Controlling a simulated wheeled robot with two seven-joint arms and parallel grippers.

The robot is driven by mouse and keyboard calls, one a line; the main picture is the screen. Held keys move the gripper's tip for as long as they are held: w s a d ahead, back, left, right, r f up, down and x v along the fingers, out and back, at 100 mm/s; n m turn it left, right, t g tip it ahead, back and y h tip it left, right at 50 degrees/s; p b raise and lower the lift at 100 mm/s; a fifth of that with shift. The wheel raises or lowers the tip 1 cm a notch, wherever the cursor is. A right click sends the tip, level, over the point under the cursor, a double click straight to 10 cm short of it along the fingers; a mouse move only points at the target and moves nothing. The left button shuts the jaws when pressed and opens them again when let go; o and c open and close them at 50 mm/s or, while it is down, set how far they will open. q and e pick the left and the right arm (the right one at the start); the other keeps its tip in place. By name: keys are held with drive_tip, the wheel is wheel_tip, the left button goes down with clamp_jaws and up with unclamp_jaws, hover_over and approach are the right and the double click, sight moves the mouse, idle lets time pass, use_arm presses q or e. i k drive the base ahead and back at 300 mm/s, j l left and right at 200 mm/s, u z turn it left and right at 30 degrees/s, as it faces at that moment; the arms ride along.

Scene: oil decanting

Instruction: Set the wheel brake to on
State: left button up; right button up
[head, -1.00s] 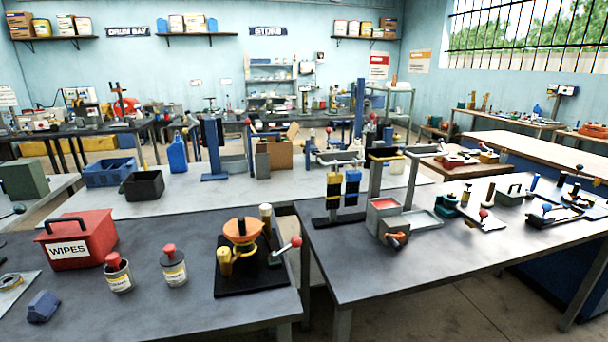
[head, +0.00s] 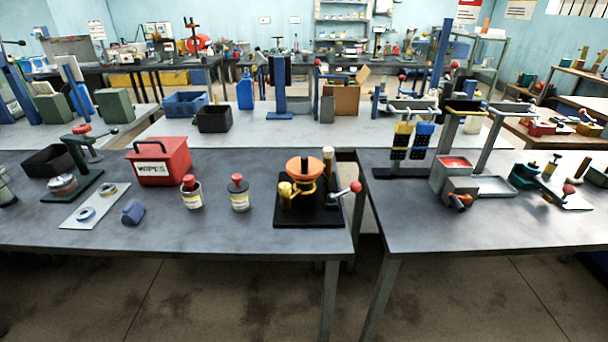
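No part is clearly marked as the wheel brake, and I cannot tell which one it is. A lever with a red ball knob (head: 355,187) stands at the right edge of a black base (head: 308,216) on the left front table. Another lever with a red knob (head: 568,189) is on the right front table. A small grey unit with an orange-tipped spout (head: 460,201) sits near that table's front. Neither of my grippers is in view.
The left front table (head: 235,237) also holds a red WIPES box (head: 160,162), two red-topped jars (head: 191,192) and a blue block (head: 132,212). A narrow gap separates it from the right front table (head: 420,230). The floor (head: 220,300) in front is clear.

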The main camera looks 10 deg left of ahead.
sight(355, 187)
drive_tip(key=i+l, duration=0.15)
drive_tip(key=l, duration=0.2)
drive_tip(key=i+l, duration=0.35)
drive_tip(key=l, duration=0.3)
drive_tip(key=i+l, duration=0.2)
drive_tip(key=l, duration=0.15)
